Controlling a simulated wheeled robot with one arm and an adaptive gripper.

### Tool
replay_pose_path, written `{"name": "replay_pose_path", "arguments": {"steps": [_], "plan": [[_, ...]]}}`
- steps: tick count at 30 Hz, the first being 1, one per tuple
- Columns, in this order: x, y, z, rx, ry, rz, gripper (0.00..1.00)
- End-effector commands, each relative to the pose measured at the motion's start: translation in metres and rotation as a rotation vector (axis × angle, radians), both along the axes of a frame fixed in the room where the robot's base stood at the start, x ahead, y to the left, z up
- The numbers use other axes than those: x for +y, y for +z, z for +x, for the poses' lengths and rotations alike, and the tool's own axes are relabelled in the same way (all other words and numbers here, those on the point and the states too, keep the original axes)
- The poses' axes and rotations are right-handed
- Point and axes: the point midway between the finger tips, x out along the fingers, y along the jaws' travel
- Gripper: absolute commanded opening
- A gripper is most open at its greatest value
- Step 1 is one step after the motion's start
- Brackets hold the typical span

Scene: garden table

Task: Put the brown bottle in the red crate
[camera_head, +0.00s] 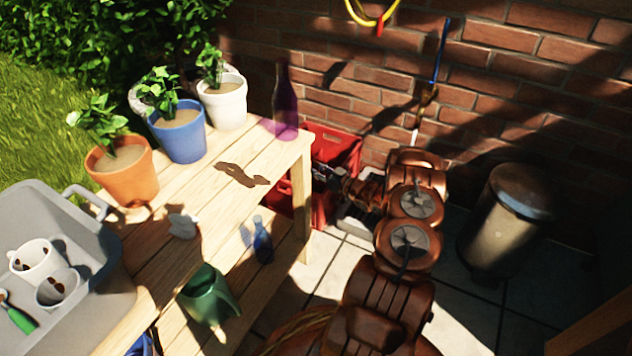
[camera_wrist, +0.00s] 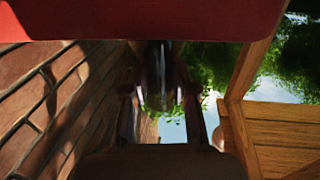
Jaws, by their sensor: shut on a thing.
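In the head view the red crate (camera_head: 341,143) stands beyond the table's right end, by the brick wall. More red crate wall shows lower down; I cannot tell whether it is the same crate. My gripper (camera_head: 326,177) is at the crate's front side, partly hidden by the table leg and shadow. In the wrist view my gripper (camera_wrist: 163,105) is shut on a dark, shiny upright thing, apparently the brown bottle (camera_wrist: 161,70). Its upper part is hidden behind a red panel (camera_wrist: 140,18), which looks like crate. The bottle cannot be made out in the head view.
A purple bottle (camera_head: 285,102) stands at the wooden table's (camera_head: 222,165) far right corner, near potted plants. A metal bin (camera_head: 502,220) stands at right.

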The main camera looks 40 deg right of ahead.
Motion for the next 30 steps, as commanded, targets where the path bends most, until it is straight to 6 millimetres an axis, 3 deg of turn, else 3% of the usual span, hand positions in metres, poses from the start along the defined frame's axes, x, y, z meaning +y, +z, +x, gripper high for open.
{"name": "replay_pose_path", "arguments": {"steps": [12, 30], "plan": [[0.0, -0.04, 0.001, -0.003, 0.001, -0.002, 0.0], [0.0, -0.049, 0.0, -0.002, -0.001, 0.0, 0.0]]}}
